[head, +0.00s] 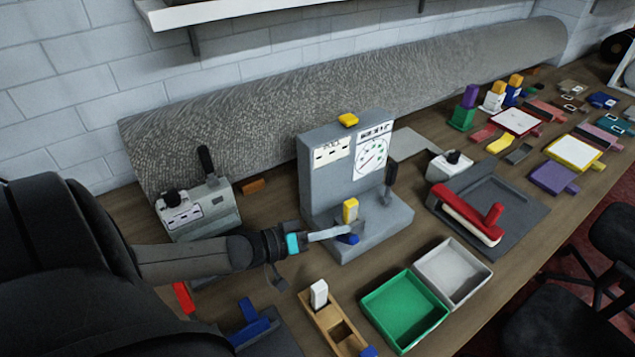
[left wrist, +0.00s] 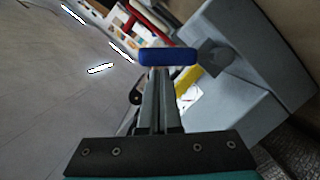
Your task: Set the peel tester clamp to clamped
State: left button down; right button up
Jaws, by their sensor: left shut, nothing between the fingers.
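The grey peel tester (head: 345,165) stands mid-table, with a dial and labels on its upright face. A blue handle (head: 348,239) sits low at the front of its base; it shows as a blue bar (left wrist: 168,56) in the left wrist view, joined to a grey block on the tester. A yellow block (head: 350,210) stands on the base, and a dark lever (head: 389,180) is at its right. My left gripper (head: 340,233) is shut and empty, its fingertips (left wrist: 160,76) right at the blue bar; I cannot tell whether they touch. My right gripper is out of view.
A green tray (head: 404,312) and a grey tray (head: 452,272) are right of the tester's front. A wooden holder (head: 335,325) with a white block is in front. A grey box with a black lever (head: 200,208) stands left. A rolled rug (head: 260,95) lies behind.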

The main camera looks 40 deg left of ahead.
pick_arm(q)
jog(key=shift+s, duration=0.1)
dwell(0.6)
jog(key=p+v, duration=0.2)
jog(key=v, duration=1.3)
dwell(0.4)
